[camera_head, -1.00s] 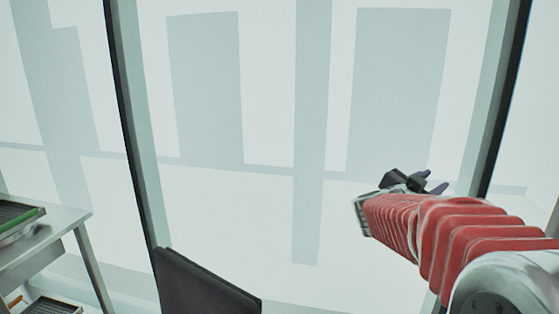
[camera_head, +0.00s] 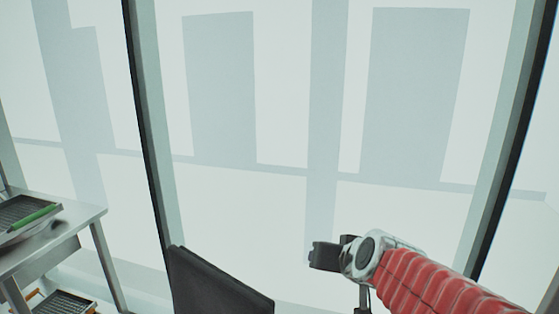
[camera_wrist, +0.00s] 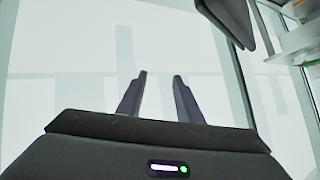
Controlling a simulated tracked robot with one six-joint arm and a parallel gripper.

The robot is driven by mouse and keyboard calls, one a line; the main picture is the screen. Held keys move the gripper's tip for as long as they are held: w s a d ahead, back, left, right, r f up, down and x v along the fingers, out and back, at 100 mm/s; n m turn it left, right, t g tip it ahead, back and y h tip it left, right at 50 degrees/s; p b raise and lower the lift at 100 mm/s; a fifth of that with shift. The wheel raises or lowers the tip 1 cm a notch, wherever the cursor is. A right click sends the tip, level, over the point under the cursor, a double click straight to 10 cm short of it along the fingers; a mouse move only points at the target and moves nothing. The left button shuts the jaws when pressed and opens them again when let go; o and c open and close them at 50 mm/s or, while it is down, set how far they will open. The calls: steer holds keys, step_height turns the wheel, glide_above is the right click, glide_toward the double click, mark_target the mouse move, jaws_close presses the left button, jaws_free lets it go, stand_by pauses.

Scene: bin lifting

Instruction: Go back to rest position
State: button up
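My gripper shows in the wrist view (camera_wrist: 160,95). Its two dark fingers stand apart with only pale wall between them, so it is open and empty. In the head view my arm, in a red ribbed sleeve, comes in from the lower right. Its dark end (camera_head: 325,256) is in front of the pale wall panel and touches nothing that I can see. The fingers are hard to make out in the head view.
A metal table (camera_head: 85,222) stands at the left with a dark tray (camera_head: 18,211) and a green object (camera_head: 33,219) on it. Another tray (camera_head: 58,303) sits lower down. A black panel (camera_head: 215,285) rises at the bottom centre. Framed pale walls (camera_head: 280,215) are behind.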

steer(key=s+a+f+n+g, duration=0.2)
steer(key=s+f+g, duration=0.4)
steer(key=s, duration=0.8)
steer(key=s+d+m+t+h, duration=0.1)
steer(key=s+d+h, duration=0.1)
steer(key=s+d, duration=0.5)
steer(key=shift+d+r, duration=0.3)
steer(key=shift+d, duration=0.15)
steer(key=shift+o, duration=0.5)
